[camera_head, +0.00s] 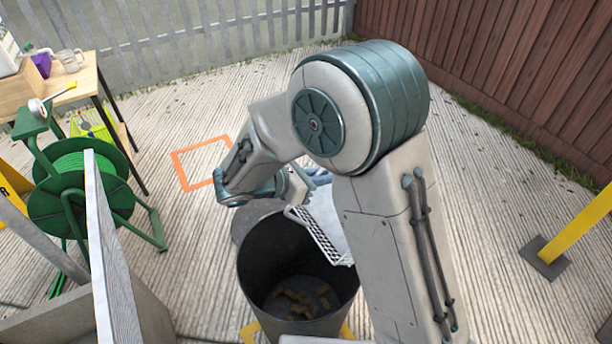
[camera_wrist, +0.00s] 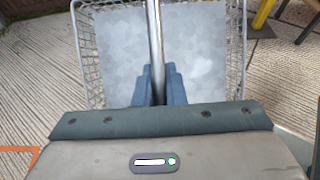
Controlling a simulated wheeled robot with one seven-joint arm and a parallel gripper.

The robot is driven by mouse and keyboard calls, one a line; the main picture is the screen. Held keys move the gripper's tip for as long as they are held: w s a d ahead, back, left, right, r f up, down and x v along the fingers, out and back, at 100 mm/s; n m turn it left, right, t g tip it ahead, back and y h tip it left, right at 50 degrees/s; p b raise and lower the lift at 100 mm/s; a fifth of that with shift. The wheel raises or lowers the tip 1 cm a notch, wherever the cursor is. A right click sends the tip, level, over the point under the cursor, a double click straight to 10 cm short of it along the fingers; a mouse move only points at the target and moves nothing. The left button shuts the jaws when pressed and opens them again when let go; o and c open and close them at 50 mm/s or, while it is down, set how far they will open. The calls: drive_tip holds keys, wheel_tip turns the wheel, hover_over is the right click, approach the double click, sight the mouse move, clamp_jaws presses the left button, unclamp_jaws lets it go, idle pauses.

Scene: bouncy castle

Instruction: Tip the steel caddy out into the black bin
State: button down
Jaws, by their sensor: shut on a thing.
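The steel caddy (camera_head: 325,238) is a wire-mesh basket, tilted over the right side of the black bin's mouth. In the wrist view the caddy (camera_wrist: 88,50) shows mesh sides, a mottled grey panel and a round bar across its middle. No loose pieces show on that panel. My gripper (camera_wrist: 158,85) is shut on the bar; in the head view my gripper (camera_head: 312,178) is partly hidden behind my arm. The black bin (camera_head: 258,250) stands upright and open below, with several tan pieces (camera_head: 298,300) on its floor. My arm hides part of the caddy.
A green hose reel (camera_head: 75,185) stands at the left, by a wooden table (camera_head: 85,80) holding a jug and other items. A grey panel (camera_head: 105,240) is at the near left. A yellow post (camera_head: 575,230) stands at the right. The decking between is clear, with an orange outline (camera_head: 183,165).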

drive_tip(key=w+d+f+g+y+p, duration=0.1)
drive_tip(key=d+f+y+p, duration=0.1)
drive_tip(key=p, duration=0.1)
drive_tip(key=w+d+f+g+y+p, duration=0.1)
drive_tip(key=w+d+g+y+p, duration=0.1)
drive_tip(key=d+p, duration=0.1)
drive_tip(key=w+d+f+g+y+p, duration=0.1)
drive_tip(key=w+d+f+y+p, duration=0.1)
drive_tip(key=d+p, duration=0.1)
drive_tip(key=shift+w+f+y, duration=0.2)
drive_tip(key=shift+f+y, duration=0.15)
drive_tip(key=shift+y, duration=0.05)
drive_tip(key=shift+w+d+f+g+y+p, duration=0.1)
drive_tip(key=shift+d+f+g+y+p, duration=0.25)
drive_tip(key=shift+p, duration=0.25)
drive_tip(key=r+p, duration=0.2)
drive_tip(key=shift+a+r, duration=0.2)
drive_tip(key=shift+r, duration=0.2)
drive_tip(key=shift+r+p, duration=0.8)
drive_tip(key=shift+p, duration=0.15)
drive_tip(key=shift+w+d, duration=0.1)
